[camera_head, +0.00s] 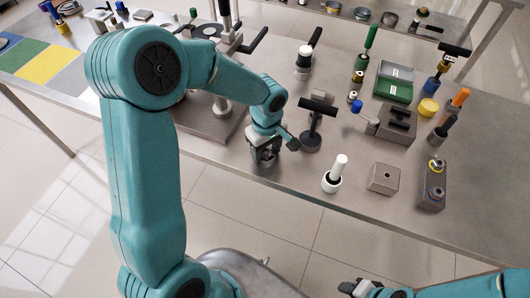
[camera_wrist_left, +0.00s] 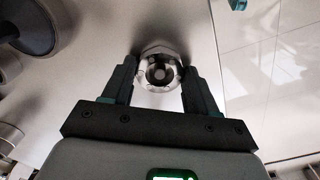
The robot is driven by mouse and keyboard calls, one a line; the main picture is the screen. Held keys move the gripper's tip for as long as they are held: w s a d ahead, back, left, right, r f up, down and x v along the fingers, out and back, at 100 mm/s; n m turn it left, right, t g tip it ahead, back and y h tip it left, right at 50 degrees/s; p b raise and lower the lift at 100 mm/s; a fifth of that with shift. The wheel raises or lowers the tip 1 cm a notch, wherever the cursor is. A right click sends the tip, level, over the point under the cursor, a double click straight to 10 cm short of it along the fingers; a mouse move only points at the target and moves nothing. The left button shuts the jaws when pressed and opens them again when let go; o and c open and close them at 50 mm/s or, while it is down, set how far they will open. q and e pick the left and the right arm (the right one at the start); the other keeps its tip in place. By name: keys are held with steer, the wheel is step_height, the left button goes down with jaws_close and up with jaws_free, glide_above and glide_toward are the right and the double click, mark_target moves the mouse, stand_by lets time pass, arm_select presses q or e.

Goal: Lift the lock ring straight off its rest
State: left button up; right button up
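The lock ring (camera_wrist_left: 160,68) shows in the left wrist view as a shiny metal ring with an angular outer edge and a round grey middle. My left gripper (camera_wrist_left: 161,80) has one dark finger on each side of it, and both fingers appear to touch its sides. In the head view my left gripper (camera_head: 264,157) is low at the table's front edge, pointing down, and largely hides the ring. The rest under the ring cannot be made out. My right gripper (camera_head: 358,288) is at the bottom edge, away from the table; its finger gap is unclear.
A dark T-handled tool (camera_head: 316,118) stands close right of my left gripper. A press base (camera_head: 212,122) stands to the left. The floor lies in front.

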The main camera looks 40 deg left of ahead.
mark_target(266, 153)
arm_select(q)
steer(key=c, duration=0.6)
steer(key=shift+r+p, duration=2.05)
steer(key=shift+r, duration=1.45)
steer(key=shift+f, duration=0.1)
